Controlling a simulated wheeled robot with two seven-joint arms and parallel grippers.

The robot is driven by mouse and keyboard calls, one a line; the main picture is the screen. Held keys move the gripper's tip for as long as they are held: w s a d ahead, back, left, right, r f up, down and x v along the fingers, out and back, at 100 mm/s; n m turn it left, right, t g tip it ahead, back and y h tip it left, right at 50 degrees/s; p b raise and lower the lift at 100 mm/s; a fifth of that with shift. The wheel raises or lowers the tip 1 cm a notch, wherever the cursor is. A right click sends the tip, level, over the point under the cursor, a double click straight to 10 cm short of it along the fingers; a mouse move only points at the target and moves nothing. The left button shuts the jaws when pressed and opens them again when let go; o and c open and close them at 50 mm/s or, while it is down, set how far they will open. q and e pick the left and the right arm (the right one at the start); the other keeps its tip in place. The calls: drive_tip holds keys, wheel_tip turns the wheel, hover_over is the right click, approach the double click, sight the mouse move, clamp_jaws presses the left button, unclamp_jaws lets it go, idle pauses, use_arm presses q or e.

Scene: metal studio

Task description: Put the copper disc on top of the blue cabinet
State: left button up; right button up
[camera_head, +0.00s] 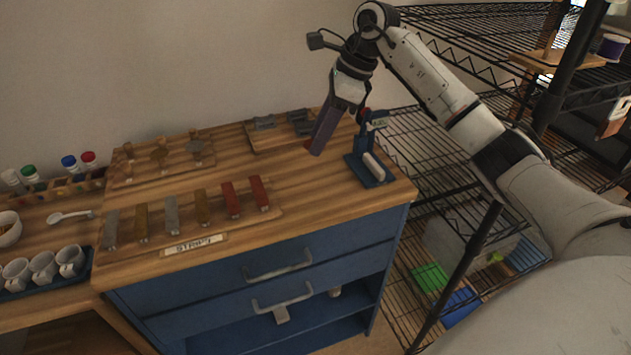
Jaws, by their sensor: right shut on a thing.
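The blue cabinet (222,285) has blue drawers with grey handles and a striped wooden top (300,185). My right gripper (318,147) points down at the back right of that top, its fingers tilted. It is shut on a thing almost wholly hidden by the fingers. A small reddish-brown edge (307,145) shows beside the fingertips and looks like the copper disc. I cannot tell whether it touches the wooden top. My left gripper is not in view.
Beside the fingers stands a blue press-like tool (370,168). A board of grey pieces (265,123) lies behind. Several metal strips (172,215) and a board of small pieces (160,155) lie left. Black wire shelving (440,170) stands right. The top's front right is clear.

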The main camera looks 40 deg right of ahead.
sight(313, 183)
wheel_tip(313, 183, down, 9)
drive_tip(key=shift+f+p, duration=0.1)
drive_tip(key=shift+p, duration=0.3)
drive_tip(key=shift+f, duration=0.25)
drive_tip(key=o, duration=1.1)
drive_tip(key=shift+d+r, duration=0.1)
drive_tip(key=shift+r, duration=0.25)
drive_tip(key=v, duration=1.1)
drive_tip(key=shift+r+b, duration=0.3)
drive_tip(key=shift+b, duration=0.1)
drive_tip(key=shift+s, duration=0.1)
